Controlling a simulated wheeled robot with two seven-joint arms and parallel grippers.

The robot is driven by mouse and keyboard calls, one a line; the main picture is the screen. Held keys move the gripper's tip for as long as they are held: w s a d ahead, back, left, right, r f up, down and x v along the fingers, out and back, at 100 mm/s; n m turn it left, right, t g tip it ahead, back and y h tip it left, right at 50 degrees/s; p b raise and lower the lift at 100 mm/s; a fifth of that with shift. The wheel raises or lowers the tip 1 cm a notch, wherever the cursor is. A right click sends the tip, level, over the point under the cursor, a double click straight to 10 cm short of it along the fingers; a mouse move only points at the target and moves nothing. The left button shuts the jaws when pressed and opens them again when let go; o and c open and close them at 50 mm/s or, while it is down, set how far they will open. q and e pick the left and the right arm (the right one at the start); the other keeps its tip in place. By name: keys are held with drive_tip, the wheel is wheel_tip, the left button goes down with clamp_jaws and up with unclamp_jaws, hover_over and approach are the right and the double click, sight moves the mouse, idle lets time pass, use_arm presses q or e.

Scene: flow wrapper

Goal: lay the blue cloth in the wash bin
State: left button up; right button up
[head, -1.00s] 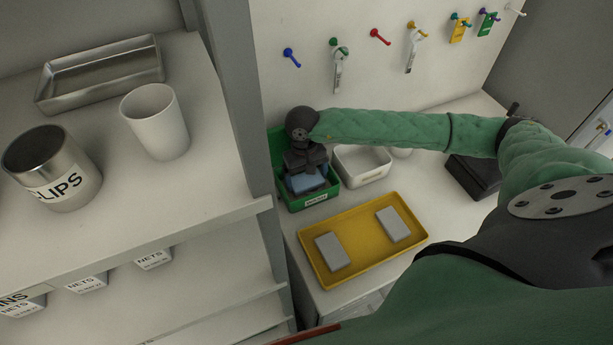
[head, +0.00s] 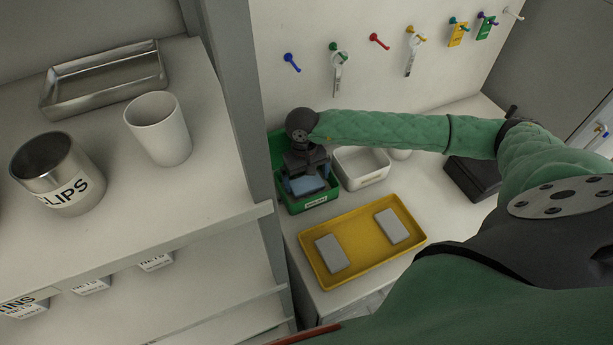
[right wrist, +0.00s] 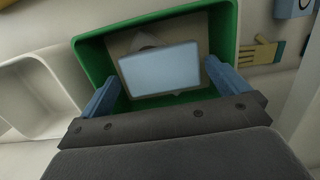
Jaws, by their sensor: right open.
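The blue cloth (right wrist: 160,69) is a pale blue, flat folded rectangle. It lies inside a green bin (right wrist: 228,25), on top of grey-brown things that are mostly covered. In the head view the cloth (head: 308,185) shows below my right gripper (head: 305,178), inside the green bin (head: 318,200), which has a white label too small to read. My right gripper also shows in the right wrist view (right wrist: 160,78). Its two blue fingers stand apart on either side of the cloth, with gaps between them and it. My left gripper is out of view.
A white bin (head: 362,180) stands right of the green one. A yellow tray (head: 350,278) with two grey blocks lies in front. A grey post (head: 232,90) and a shelf with a cup (head: 160,130) and metal tin (head: 60,175) are at left. Keys and tags hang behind.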

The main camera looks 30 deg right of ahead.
sight(306, 181)
drive_tip(key=shift+r+p, duration=0.25)
drive_tip(key=shift+p, duration=0.05)
drive_tip(key=shift+r+b, duration=0.1)
drive_tip(key=shift+b, duration=0.25)
drive_tip(key=shift+w+r, duration=0.1)
drive_tip(key=shift+r, duration=0.1)
drive_tip(key=shift+w+r+b, duration=0.1)
drive_tip(key=shift+r+b, duration=0.5)
drive_tip(key=shift+r, duration=0.55)
drive_tip(key=r, duration=0.1)
drive_tip(key=r+b, duration=0.2)
drive_tip(key=shift+w+r, duration=0.15)
drive_tip(key=shift+w, duration=0.1)
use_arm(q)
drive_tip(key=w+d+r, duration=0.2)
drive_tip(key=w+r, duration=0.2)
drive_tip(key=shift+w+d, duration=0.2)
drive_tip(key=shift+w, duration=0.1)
use_arm(e)
drive_tip(key=shift+r, duration=0.55)
